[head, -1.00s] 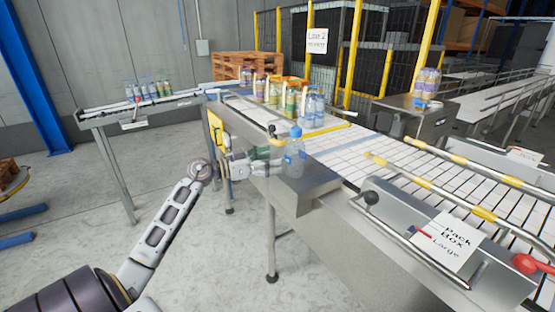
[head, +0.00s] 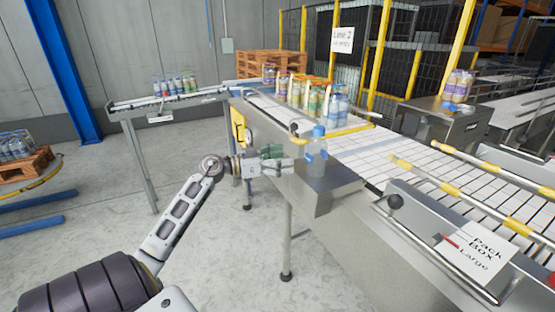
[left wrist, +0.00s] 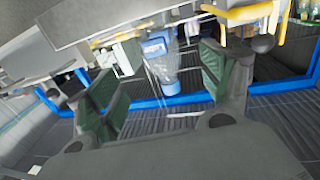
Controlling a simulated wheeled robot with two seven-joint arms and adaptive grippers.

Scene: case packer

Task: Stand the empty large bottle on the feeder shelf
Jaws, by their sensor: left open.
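The bottle's base is hard to make out there. My right gripper is out of view.
The white conveyor (head: 375,158) runs behind the shelf, with several filled bottles (head: 318,98) farther back. Open floor (head: 225,250) lies left of the shelf.

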